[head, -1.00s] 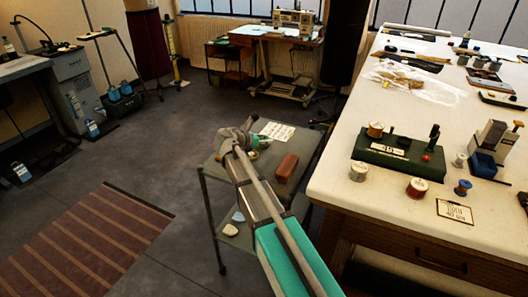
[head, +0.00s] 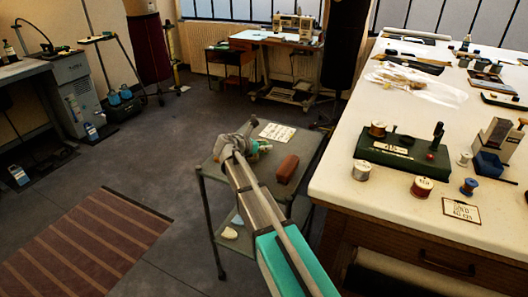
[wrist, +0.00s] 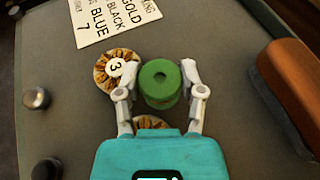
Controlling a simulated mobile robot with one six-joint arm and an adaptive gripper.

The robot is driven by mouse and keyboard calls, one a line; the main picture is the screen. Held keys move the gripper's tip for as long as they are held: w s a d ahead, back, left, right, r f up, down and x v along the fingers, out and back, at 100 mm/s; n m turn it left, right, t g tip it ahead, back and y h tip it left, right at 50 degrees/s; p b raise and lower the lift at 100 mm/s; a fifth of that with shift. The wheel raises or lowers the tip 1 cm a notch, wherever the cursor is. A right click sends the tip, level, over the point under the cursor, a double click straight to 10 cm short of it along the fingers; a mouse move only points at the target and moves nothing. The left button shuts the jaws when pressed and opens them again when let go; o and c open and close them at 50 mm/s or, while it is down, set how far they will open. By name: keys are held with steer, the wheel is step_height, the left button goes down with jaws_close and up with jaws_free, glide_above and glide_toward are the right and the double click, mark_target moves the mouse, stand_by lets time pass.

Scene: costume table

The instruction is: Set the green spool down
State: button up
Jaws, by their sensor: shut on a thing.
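The green spool (wrist: 160,84) is upright between the two fingers of my gripper (wrist: 161,76), which is shut on it. Its round top with a dark centre hole shows. In the head view my gripper (head: 261,148) is low over the top of a small grey trolley (head: 308,150). I cannot tell whether the spool's base touches the trolley top. A round brown-patterned disc marked 3 (wrist: 104,72) lies just left of the left finger. A similar disc (wrist: 151,122) is partly hidden under the gripper, below the spool.
A printed card (wrist: 112,18) lies beyond the disc. A red-brown block (wrist: 290,88) is at right, apart from the gripper. Two dark knobs (wrist: 37,98) stand at left. Bare trolley top lies between spool and block. A large white table (head: 335,185) stands to the right.

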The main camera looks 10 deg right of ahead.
steer(key=shift+f, duration=0.45)
steer(key=shift+f+b, duration=0.15)
steer(key=shift+b, duration=0.25)
steer(key=o, duration=0.9)
steer(key=shift+r, duration=0.25)
steer(key=shift+s+a+r+p, duration=0.1)
steer(key=shift+s+a+p, duration=0.1)
steer(key=shift+p, duration=0.2)
steer(key=p+v, duration=0.4)
steer(key=v, duration=0.7)
steer(key=shift+a+r, duration=0.1)
steer(key=shift+a, duration=0.05)
